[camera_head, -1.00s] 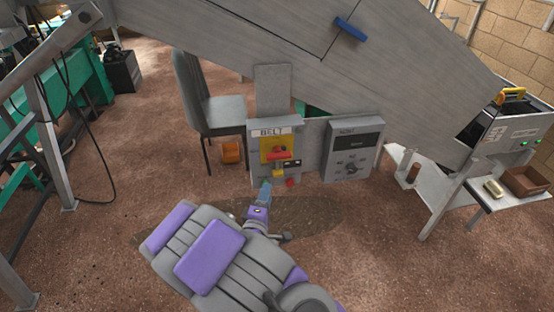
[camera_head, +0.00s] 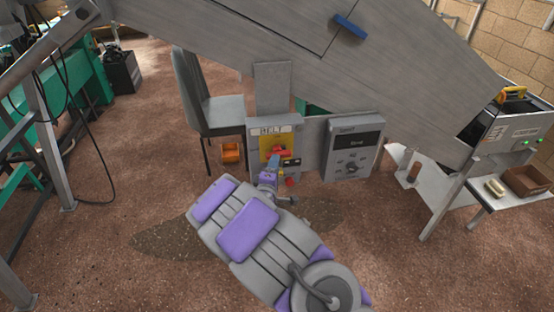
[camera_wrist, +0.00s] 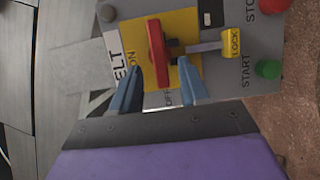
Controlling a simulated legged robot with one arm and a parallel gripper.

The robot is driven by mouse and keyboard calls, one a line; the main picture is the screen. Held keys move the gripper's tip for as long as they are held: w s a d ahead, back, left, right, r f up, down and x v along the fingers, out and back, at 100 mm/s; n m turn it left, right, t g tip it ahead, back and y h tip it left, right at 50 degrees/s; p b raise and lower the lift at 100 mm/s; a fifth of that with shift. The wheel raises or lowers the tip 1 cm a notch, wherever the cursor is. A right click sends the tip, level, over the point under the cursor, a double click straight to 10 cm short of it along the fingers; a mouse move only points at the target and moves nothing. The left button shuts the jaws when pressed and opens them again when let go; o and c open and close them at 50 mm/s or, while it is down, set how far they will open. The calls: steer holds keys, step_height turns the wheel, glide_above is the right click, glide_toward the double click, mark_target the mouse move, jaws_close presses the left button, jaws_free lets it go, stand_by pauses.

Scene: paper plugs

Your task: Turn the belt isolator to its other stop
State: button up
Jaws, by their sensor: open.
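The belt isolator has a red handle (camera_wrist: 157,50) on a yellow plate (camera_wrist: 184,74), on the grey BELT box (camera_head: 257,168). In the wrist view the handle stands nearly upright, its lower end towards the OFF lettering; ON is to its left. A yellow LOCK tab (camera_wrist: 233,42) on a grey bar lies right of the handle. My gripper (camera_wrist: 158,68) is open. Its blue fingertips lie either side of the handle's lower end in the wrist view, with gaps showing. In the head view my gripper (camera_head: 273,160) covers part of the box front.
A green START button (camera_wrist: 268,69) and a red STOP button (camera_wrist: 274,5) sit on the same box. A second grey control box (camera_head: 352,150) with a dial stands to the right. A grey chair (camera_head: 215,106) is behind left. The sloping grey conveyor side (camera_head: 300,45) hangs above.

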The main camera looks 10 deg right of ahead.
steer(key=shift+x, duration=2.35)
steer(key=shift+f, duration=0.1)
jaws_close()
